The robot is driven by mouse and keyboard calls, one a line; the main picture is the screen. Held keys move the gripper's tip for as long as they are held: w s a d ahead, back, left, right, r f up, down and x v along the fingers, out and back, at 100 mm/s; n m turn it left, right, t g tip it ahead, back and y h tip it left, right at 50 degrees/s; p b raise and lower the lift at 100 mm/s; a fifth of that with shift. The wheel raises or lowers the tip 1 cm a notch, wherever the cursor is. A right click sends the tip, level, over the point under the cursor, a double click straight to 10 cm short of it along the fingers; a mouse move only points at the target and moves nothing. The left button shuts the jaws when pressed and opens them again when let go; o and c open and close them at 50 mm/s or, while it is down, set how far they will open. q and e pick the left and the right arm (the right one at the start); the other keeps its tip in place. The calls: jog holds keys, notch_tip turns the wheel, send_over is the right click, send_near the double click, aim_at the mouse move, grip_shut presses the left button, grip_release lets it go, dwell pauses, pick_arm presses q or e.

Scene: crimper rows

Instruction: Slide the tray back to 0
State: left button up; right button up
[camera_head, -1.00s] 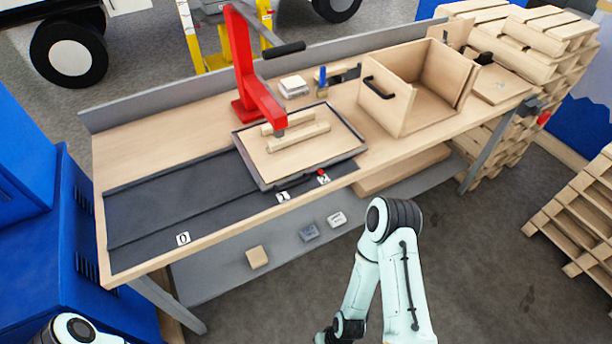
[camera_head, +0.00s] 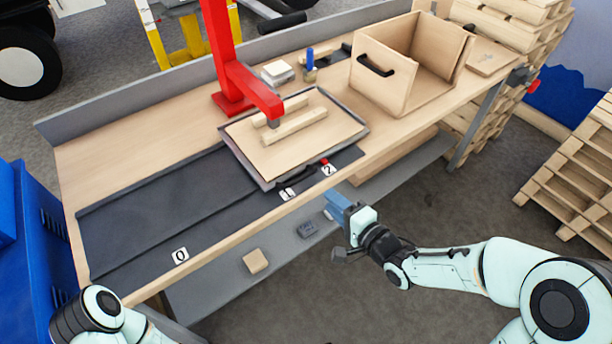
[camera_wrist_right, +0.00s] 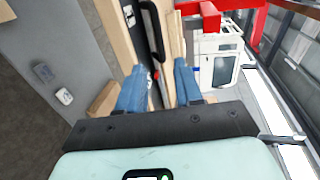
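The tray (camera_head: 243,158) is a dark-rimmed tray holding a wooden board with two wooden bars. It sits on a dark track (camera_head: 150,215) under the head of a red press (camera_head: 245,80). Its black handle (camera_head: 298,177) faces the front edge, near the 1 label (camera_head: 288,194) and the 2 label (camera_head: 329,169); a red mark is beside it. The 0 label (camera_head: 180,255) is at the track's left. My right gripper (camera_head: 336,204) is in front of the bench edge, apart from the handle. In the right wrist view its blue fingers (camera_wrist_right: 158,88) are spread and empty. My left gripper is out of view.
An open wooden box (camera_head: 385,85) stands right of the tray. The track left of the tray is clear. Small blocks, including a tan one (camera_head: 255,261), lie on the lower shelf (camera_head: 225,285). Pallets (camera_head: 580,160) stand at the right.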

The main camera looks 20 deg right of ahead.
aim_at(303, 176)
jog(key=x, duration=1.3)
jog(key=shift+b, duration=0.35)
grip_shut()
